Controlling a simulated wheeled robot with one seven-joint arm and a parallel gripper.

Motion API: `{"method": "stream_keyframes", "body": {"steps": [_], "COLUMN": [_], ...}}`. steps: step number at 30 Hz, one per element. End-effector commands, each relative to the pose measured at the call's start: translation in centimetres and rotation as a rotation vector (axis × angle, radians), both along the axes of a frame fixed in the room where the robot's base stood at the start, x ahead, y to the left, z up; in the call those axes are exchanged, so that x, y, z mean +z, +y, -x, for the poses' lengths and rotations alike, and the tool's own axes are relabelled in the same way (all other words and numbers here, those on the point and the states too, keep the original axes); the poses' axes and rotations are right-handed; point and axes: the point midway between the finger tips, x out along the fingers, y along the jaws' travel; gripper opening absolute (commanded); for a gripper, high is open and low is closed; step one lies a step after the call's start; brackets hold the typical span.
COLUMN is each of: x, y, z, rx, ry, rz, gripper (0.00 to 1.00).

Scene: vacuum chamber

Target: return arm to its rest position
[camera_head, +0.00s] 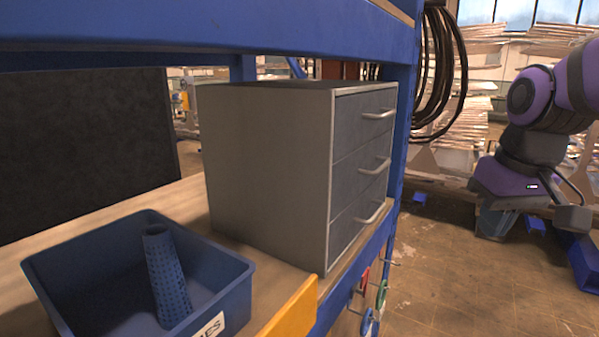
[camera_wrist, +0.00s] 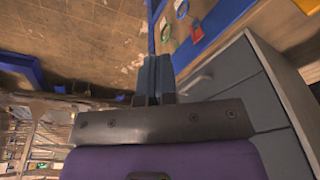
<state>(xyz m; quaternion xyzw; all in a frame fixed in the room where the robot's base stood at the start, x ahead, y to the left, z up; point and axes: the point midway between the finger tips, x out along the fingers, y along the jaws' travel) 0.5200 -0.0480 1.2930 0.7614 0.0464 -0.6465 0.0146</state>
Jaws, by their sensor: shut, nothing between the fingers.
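My purple arm (camera_head: 535,150) is at the right of the head view, bent, over the open floor and apart from the shelf and the drawer cabinet. I cannot make out the fingertips there. In the wrist view my gripper (camera_wrist: 156,62) shows two dark blue fingers side by side and closed together. Nothing is between them. They point away from the wrist, with the floor and the blue bench edge behind them.
A grey drawer cabinet (camera_head: 265,175) stands on the wooden shelf with its drawers shut; it also shows in the wrist view (camera_wrist: 235,90). A blue bin (camera_head: 100,270) holds a perforated blue tube (camera_head: 166,275). Black cables (camera_head: 435,75) hang from the blue frame (camera_head: 403,130). Brown floor (camera_head: 460,285) is open.

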Motion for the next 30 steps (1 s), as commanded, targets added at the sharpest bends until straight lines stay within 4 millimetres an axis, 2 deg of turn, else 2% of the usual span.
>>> {"method": "stream_keyframes", "body": {"steps": [1, 9, 15, 21, 30], "x": [0.5, 2.0, 2.3, 2.3, 2.3], "y": [-0.1, -1.1, -1.7, -2.1, -2.1], "z": [1.0, 5.6, 8.1, 9.0, 9.0], "rx": [-0.007, -0.056, -0.083, -0.095, -0.096], "ry": [-0.031, -0.179, -0.262, -0.297, -0.298], "rz": [0.009, 0.032, 0.026, 0.021, 0.021], "gripper": [0.0, 0.0, 0.0, 0.0, 0.0]}}
